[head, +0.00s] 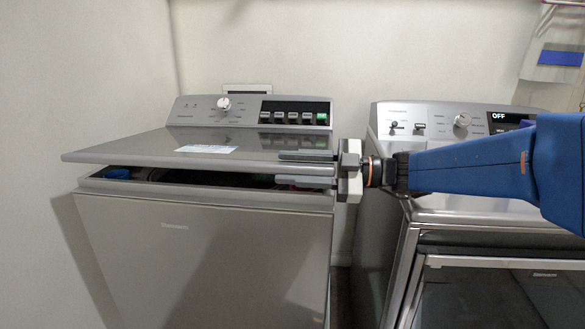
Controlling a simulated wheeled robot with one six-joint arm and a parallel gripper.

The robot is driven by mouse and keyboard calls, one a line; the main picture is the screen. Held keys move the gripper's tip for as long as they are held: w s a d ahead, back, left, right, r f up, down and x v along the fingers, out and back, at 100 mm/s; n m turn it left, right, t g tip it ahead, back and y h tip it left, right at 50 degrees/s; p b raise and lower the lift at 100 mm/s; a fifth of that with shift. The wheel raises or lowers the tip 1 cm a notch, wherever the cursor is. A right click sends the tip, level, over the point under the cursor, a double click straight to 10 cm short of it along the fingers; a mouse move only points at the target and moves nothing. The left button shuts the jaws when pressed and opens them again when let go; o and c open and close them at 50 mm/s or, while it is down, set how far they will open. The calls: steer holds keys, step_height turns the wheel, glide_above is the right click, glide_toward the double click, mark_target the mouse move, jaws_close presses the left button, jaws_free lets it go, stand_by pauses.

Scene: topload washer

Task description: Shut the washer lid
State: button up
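The top-load washer (205,245) is grey and stands on the left, against the wall. Its grey lid (130,147) is partly open, with its front edge raised a little above the washer's rim (130,188) and a dark gap between them. My gripper (305,169) reaches in from the right at the lid's front right part. Its two grey fingers are spread apart, one above the lid edge and one below it. Whether they touch the lid is hard to tell. The tub is mostly hidden; bits of blue and red show in the gap.
A second grey appliance (440,215) with a dark glass front and an "OFF" display stands close on the right. A control panel (250,110) with a knob rises behind the lid. A wall is close on the left.

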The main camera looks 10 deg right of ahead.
steer(key=shift+r, duration=0.1)
step_height(320, 180, up, 10)
steer(key=shift+f, duration=0.1)
stand_by(0.5)
jaws_close()
steer(key=shift+s, duration=0.15)
